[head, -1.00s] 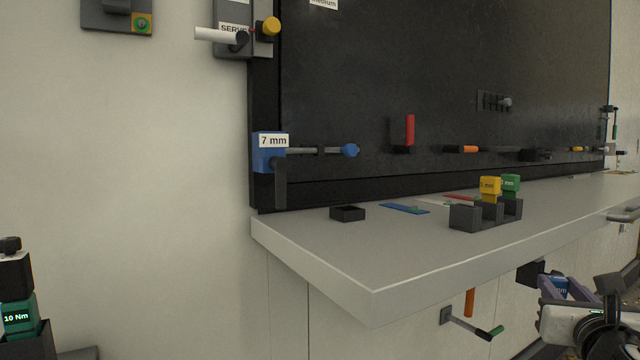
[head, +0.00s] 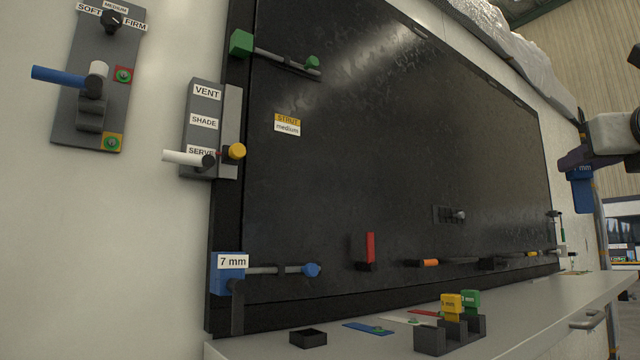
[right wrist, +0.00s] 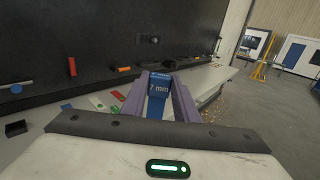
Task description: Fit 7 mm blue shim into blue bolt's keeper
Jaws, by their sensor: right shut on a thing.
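The blue shim (head: 581,190), marked "7 mm" in the right wrist view (right wrist: 158,92), is held between the purple fingers of my right gripper (head: 577,160). That gripper is at the far right of the head view, raised above the shelf. The blue bolt's keeper (head: 228,281), a blue block labelled "7 mm", is at the lower left corner of the black panel. The blue bolt (head: 262,270) runs from beside it to a blue knob (head: 311,270). My right gripper is far to the right of the keeper. My left gripper is not in view.
A shelf (head: 270,349) runs below the panel. It carries a small open black tray (head: 308,337), flat coloured strips (head: 367,328) and a dark rack (head: 430,339) with yellow and green shims. A grey control box (head: 200,125) with a white lever sits above the keeper.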

